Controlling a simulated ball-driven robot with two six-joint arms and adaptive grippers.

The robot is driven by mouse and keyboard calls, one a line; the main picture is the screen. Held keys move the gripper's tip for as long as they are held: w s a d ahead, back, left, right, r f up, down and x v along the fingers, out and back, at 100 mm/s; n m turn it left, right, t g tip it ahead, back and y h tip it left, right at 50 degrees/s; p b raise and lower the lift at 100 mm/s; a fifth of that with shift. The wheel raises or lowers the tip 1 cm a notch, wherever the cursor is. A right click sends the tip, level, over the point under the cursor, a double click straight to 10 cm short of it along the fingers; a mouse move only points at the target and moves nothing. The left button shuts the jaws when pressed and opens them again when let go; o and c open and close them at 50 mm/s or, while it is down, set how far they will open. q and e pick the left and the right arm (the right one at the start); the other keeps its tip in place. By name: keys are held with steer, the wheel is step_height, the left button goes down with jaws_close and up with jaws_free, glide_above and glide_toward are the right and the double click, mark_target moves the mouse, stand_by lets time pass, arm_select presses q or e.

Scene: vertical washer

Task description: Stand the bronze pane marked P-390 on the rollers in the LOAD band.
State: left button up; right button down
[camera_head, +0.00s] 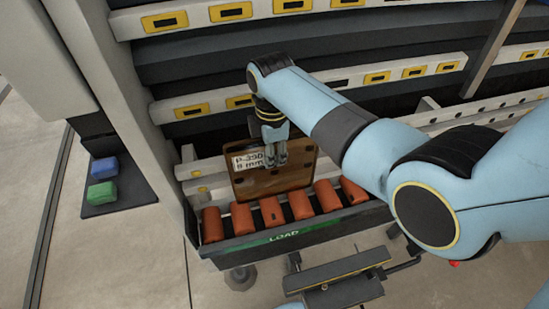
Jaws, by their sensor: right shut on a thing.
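The bronze pane (262,186) is brown and see-through, with a white label reading P-390, 8 mm at its upper left. My right gripper (277,160) comes down from above and is shut on the pane near its top edge. The pane is roughly upright, just behind the orange rollers (299,206). Its lower edge is close to the rollers; I cannot tell whether it touches them. The green LOAD band (283,238) runs along the front of the roller tray, below the rollers. My left gripper is out of view.
The washer's grey frame with yellow-marked rails (195,110) rises behind the pane. A white post (135,110) stands at the left. Blue (104,171) and green (102,194) blocks lie on a dark mat at the left. A dark bracket (335,275) sits below the tray.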

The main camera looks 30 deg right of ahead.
steer(key=f+b, duration=0.1)
steer(key=w+f+b, duration=0.2)
steer(key=shift+w+d, duration=0.15)
steer(key=shift+d, duration=0.1)
stand_by(0.6)
steer(key=c, duration=1.4)
jaws_free()
steer(key=shift+f, duration=0.1)
steer(key=shift+o, duration=0.2)
step_height(320, 180, up, 12)
steer(key=shift+w, duration=0.2)
